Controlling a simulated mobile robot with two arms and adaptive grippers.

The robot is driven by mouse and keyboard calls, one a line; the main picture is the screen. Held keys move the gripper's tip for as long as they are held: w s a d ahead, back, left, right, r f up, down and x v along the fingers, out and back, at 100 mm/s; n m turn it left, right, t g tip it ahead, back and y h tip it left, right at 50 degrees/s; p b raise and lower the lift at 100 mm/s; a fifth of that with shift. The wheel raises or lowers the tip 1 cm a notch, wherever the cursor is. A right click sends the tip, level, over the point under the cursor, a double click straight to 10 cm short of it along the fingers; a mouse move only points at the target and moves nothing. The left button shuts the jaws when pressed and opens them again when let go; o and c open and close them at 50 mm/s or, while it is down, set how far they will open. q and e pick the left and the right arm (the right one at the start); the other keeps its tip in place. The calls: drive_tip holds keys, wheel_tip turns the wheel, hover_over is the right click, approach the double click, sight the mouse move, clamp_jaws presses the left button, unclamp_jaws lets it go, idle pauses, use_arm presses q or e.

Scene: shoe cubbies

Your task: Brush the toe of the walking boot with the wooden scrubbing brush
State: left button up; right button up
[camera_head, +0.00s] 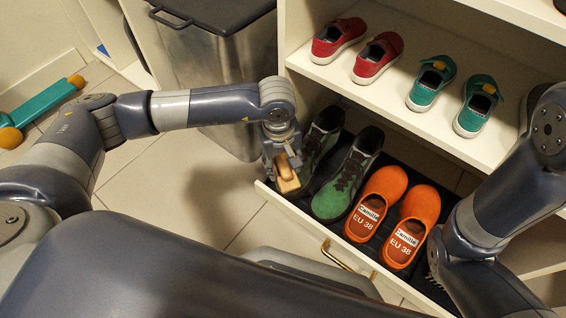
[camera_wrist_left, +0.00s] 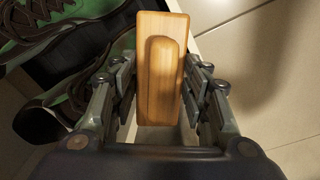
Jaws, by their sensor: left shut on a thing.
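The wooden scrubbing brush (camera_head: 287,178) is light wood with a raised grip. My left gripper (camera_head: 281,155) is shut on this grip, as the left wrist view shows with a finger on each side of the brush (camera_wrist_left: 172,22). Two green and black laced shoes (camera_head: 347,185) lie in the pulled-out drawer, just right of the brush; they seem to be the walking boots. They also show at the left of the left wrist view (camera_wrist_left: 75,95). The brush appears apart from them, above the drawer's left edge. Its bristles are hidden. My right arm enters at the right; its gripper is out of view.
Two orange clogs (camera_head: 412,228) lie right of the green shoes in the drawer (camera_head: 268,192). Red shoes (camera_head: 378,57) and teal shoes (camera_head: 432,82) stand on the shelf above. A grey bin (camera_head: 215,60) stands behind my left arm. Floor left of the drawer is clear.

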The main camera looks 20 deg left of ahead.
use_arm(q)
drive_tip(key=shift+s+a+r+p, duration=0.1)
drive_tip(key=shift+r+p, duration=0.75)
drive_tip(key=shift+r, duration=0.55)
drive_tip(key=shift+s+r+p, duration=0.1)
drive_tip(key=shift+r+p, duration=0.75)
drive_tip(key=shift+r, duration=0.5)
